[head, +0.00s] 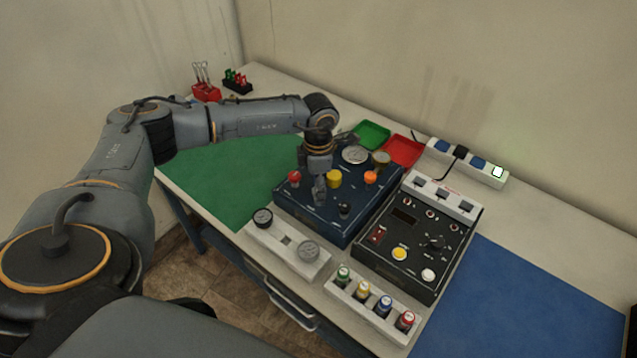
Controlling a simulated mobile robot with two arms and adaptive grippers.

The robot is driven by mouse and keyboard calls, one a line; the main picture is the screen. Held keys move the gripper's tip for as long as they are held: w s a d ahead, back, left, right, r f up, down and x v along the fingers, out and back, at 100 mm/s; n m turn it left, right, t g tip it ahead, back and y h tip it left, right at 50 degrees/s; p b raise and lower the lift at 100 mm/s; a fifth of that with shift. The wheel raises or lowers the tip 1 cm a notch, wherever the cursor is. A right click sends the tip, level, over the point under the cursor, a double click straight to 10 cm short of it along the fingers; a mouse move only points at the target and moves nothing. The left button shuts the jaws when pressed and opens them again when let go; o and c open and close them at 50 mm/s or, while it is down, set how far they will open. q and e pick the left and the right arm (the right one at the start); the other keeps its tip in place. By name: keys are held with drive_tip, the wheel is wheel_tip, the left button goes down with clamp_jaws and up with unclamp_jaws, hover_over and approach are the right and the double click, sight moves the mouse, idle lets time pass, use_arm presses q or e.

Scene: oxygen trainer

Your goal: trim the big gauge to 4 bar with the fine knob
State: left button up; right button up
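The blue trainer box (300,215) stands in the middle of the table. A large round pale-faced gauge (355,155) sits at its back; its needle and reading are too small to make out. The box top also carries a red knob (294,177), a yellow knob (334,178), an orange knob (370,177) and a small black knob (344,210). I cannot tell which is the fine knob. My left gripper (319,192) points down over the box's front left part, between the red and yellow knobs. Its fingertips and any contact are unclear. My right gripper is not in view.
A black control box (385,262) stands close on the right. A white gauge holder (287,242) and a rack of coloured bottles (366,309) lie in front. Green (371,136) and red (404,150) trays and a power strip (467,163) are behind. The blue mat (525,305) is clear.

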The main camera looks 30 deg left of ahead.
use_arm(q)
drive_tip(key=shift+c, duration=0.6)
drive_tip(key=c, duration=1)
drive_tip(key=shift+f+m+b, duration=0.15)
drive_tip(key=shift+m+b, duration=0.55)
drive_tip(key=shift+b, duration=0.3)
drive_tip(key=shift+f+m+b, duration=0.1)
drive_tip(key=shift+m+b, duration=1.1)
drive_tip(key=m+b, duration=0.3)
drive_tip(key=shift+m, duration=0.3)
drive_tip(key=shift+r+m+b, duration=0.25)
drive_tip(key=shift+m+b, duration=0.3)
drive_tip(key=shift+m, duration=0.05)
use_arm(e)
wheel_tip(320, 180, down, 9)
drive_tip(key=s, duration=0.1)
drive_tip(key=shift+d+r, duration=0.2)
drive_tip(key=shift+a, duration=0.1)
